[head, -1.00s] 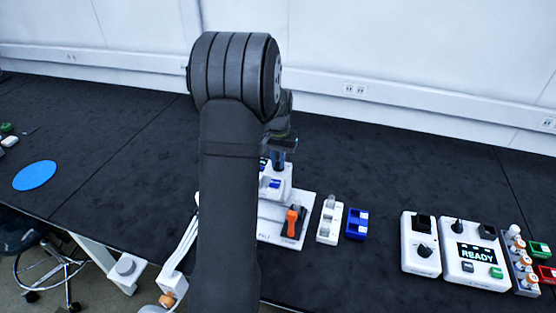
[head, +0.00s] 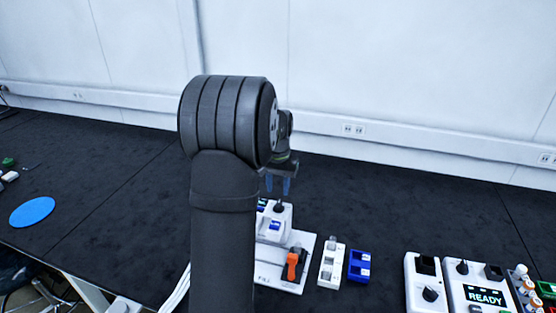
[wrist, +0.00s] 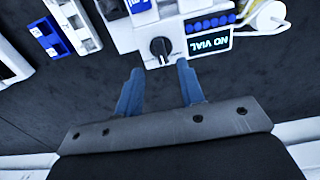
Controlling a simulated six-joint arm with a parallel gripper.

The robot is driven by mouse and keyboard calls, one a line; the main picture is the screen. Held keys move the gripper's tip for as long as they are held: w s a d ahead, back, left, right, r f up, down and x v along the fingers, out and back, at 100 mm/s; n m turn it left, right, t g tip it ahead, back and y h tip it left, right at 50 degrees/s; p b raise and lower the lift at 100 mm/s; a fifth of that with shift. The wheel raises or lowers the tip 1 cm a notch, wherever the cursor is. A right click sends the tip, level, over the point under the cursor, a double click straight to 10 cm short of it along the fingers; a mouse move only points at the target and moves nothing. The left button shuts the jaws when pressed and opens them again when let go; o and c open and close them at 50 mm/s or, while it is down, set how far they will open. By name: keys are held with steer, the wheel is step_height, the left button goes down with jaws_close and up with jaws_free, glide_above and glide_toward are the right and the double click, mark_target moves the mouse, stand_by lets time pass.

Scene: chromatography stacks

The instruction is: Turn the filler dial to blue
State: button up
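The filler, a white unit (head: 270,232), stands partly behind my arm in the head view; it also shows in the wrist view (wrist: 125,38). Its black dial (wrist: 160,47) has a pale pointer line; the colour it points at is too small to tell. In the head view the dial (head: 279,207) is just below my fingertips. Beside it a display (wrist: 209,44) reads "NO VIAL", upside down in the wrist view. My gripper (wrist: 160,72) has its two blue fingers apart, with nothing between them. It hangs above the dial in the head view (head: 278,187).
An orange-handled part (head: 293,265) sits on the filler's base plate. A white holder (head: 330,264) and a blue block (head: 359,265) stand to its right. A dial unit (head: 425,285) and a "READY" unit (head: 485,275) are further right. A blue disc (head: 32,212) lies far left.

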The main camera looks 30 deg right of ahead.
mark_target(278, 204)
step_height(278, 204, up, 11)
stand_by(0.7)
step_height(278, 204, down, 17)
steer(key=shift+f, duration=0.2)
stand_by(0.4)
steer(key=shift+r, duration=0.1)
